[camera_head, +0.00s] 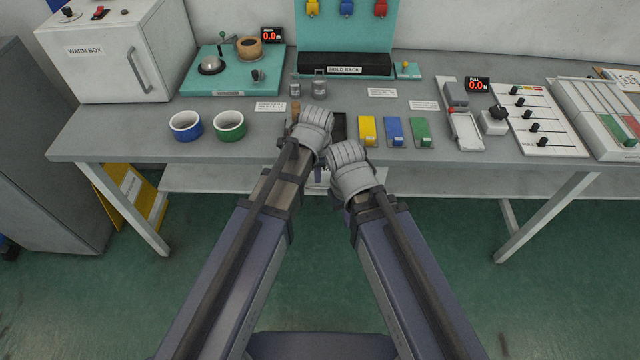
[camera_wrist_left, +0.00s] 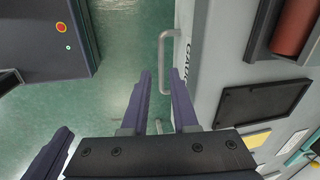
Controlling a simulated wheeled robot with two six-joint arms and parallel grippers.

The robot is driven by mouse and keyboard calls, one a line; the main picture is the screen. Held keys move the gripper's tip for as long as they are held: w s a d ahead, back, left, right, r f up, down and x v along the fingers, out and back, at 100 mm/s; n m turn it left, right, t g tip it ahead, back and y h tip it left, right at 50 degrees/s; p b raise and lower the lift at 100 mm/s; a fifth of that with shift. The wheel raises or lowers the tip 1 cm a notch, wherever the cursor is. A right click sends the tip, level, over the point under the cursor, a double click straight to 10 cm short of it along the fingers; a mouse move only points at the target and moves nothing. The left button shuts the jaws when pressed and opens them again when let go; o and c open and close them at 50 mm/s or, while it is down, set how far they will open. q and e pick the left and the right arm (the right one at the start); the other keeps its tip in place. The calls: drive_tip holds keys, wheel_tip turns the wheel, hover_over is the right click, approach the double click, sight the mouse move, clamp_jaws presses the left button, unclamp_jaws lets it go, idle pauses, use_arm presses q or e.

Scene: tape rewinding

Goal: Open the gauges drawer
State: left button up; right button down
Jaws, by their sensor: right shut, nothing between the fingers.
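The gauges drawer shows in the left wrist view as a pale front with dark lettering (camera_wrist_left: 183,62), partly cut off by a finger. Its grey bar handle (camera_wrist_left: 164,62) stands out from that front. My left gripper (camera_wrist_left: 161,74) is open, its two purple fingers on either side of the handle's line; I cannot tell whether they touch it. In the head view the drawer front and both sets of fingertips are mostly hidden under my wrists at the table's front edge. My right gripper (camera_wrist_left: 52,152) is shut and empty, close beside the left one.
The grey table (camera_head: 120,140) holds blue (camera_head: 186,126) and green (camera_head: 230,126) rings, and yellow, blue and green blocks (camera_head: 395,131) near its front edge. A dark tray (camera_wrist_left: 262,100) lies just behind the drawer. The green floor in front is clear.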

sight(320, 187)
use_arm(q)
drive_tip(key=shift+w+d+m, duration=0.1)
drive_tip(key=shift+d+m, duration=0.25)
drive_tip(key=shift+m, duration=0.05)
drive_tip(key=f+b, duration=0.2)
drive_tip(key=w+f+b, duration=0.1)
drive_tip(key=f+b, duration=0.4)
drive_tip(key=shift+w+f+b, duration=0.2)
drive_tip(key=shift+f+b, duration=0.15)
drive_tip(key=shift+b, duration=0.05)
drive_tip(key=shift+c, duration=0.3)
clamp_jaws()
idle(0.9)
